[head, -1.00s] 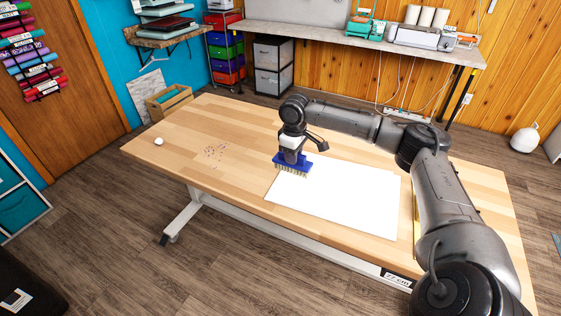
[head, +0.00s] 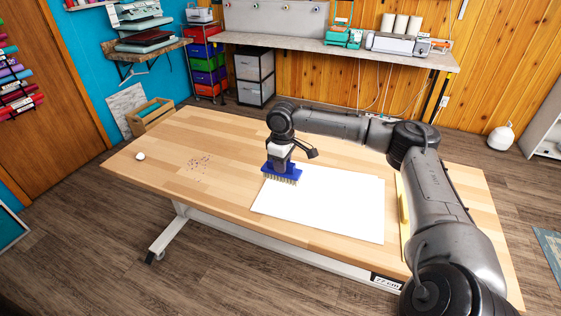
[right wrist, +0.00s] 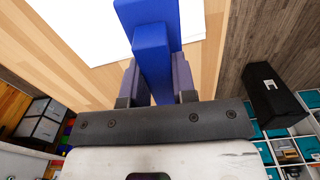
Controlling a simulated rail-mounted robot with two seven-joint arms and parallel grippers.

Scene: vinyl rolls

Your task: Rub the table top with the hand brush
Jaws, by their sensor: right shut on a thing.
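The hand brush (head: 283,174) is blue with pale bristles pointing down. It is at the left end of the white sheet on the wooden table top (head: 225,188). My right gripper (head: 280,160) is shut on the brush from above. In the right wrist view the brush's blue handle (right wrist: 152,60) sits between the fingers of my right gripper (right wrist: 153,85). I cannot tell if the bristles touch the surface. A patch of small coloured specks (head: 200,163) lies on the table to the left of the brush. My left gripper is not in view.
The white sheet (head: 330,205) lies flat on the table, right of the brush. A small white ball (head: 140,156) sits near the left corner. A yellow strip (head: 404,210) lies beside my right arm. The left part of the table is mostly clear.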

